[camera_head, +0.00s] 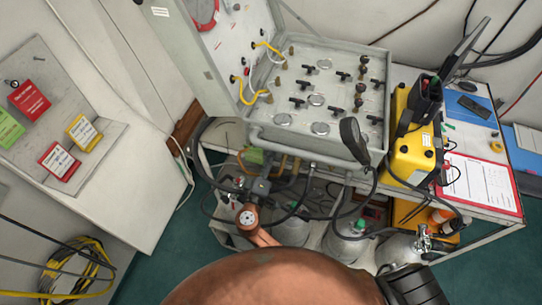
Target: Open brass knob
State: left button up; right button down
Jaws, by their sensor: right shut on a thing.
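My right gripper (262,186) is a small dark shape at the end of my copper-coloured wrist (248,216), below the front left edge of the grey air panel (325,85). It is shut on a small part there, taken to be the brass knob; the part is mostly hidden and its turn cannot be told. Brass-coloured tubing and a yellow-green block (254,155) lie just above the gripper. On the panel face stand brass-coloured fittings (278,82), black T-handles, dark upright knobs (362,73) and round gauges. My left gripper is not in view.
Gas cylinders (345,245) with valves and black hoses crowd the space under the panel. A yellow case (413,140) and a red-framed sheet (480,183) are at the right. A left-hand board holds coloured tags (60,162). A coiled yellow hose (78,272) lies lower left.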

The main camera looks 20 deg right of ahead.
jog(key=n+p, duration=0.7)
jog(key=n, duration=0.4)
jog(key=shift+a+p, duration=0.1)
jog(key=shift+p, duration=0.3)
jog(key=shift+f+n, duration=0.1)
jog(key=shift+n, duration=0.2)
jog(key=c, duration=2.1)
grip_release()
jog(key=v, duration=1.2)
jog(key=shift+a, duration=0.1)
